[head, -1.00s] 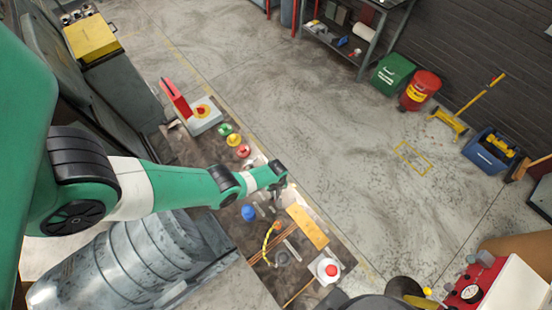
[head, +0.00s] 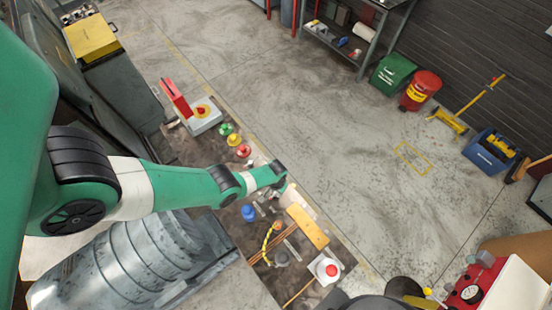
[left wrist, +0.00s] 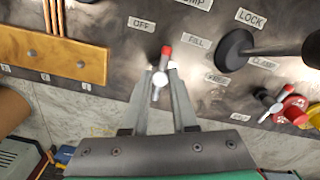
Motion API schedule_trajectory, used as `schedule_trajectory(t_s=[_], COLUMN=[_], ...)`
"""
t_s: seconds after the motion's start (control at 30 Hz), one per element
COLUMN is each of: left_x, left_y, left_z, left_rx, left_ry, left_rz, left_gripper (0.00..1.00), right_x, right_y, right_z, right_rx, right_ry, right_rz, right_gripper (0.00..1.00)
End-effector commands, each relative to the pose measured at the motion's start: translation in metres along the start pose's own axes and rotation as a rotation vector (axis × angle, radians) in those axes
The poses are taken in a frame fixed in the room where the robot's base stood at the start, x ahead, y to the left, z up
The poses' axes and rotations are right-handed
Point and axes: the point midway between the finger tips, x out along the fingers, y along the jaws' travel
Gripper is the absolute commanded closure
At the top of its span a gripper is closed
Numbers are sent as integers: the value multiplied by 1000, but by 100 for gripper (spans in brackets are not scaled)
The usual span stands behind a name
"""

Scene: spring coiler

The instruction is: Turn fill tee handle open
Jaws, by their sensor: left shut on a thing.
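The fill tee handle (left wrist: 166,53) is a small silver bar with a red tip, on the dark panel (left wrist: 115,42) near the FILL label (left wrist: 196,42) and the OFF label (left wrist: 141,24). My left gripper (left wrist: 160,82) is shut on this handle, one finger on each side of the bar. The red tip points up in the left wrist view, slightly right. In the head view my left gripper (head: 284,187) is over the panel, and the handle is hard to make out behind the wrist. My right gripper is not in view.
A black round knob (left wrist: 235,48) stands to the right of the handle. A second tee handle (left wrist: 272,104) and a red knob (left wrist: 292,108) are farther right. A yellow block (left wrist: 52,50) lies left. A red button box (head: 326,269) is at the panel's near end.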

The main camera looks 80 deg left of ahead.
Motion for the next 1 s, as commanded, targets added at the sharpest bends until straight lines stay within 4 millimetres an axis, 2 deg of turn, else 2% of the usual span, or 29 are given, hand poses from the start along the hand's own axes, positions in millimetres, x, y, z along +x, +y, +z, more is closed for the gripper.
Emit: schedule_trajectory(t_s=[0.6, 1.0], left_x=[1, 1], left_y=[-1, -1], left_z=[0, 0], left_rx=[571, 801], left_ry=[0, 0], left_rz=[0, 0], left_gripper=[100, 100], right_x=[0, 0], right_y=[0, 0], right_z=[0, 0], right_rx=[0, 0], right_ry=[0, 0], right_rz=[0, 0], right_gripper=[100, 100])
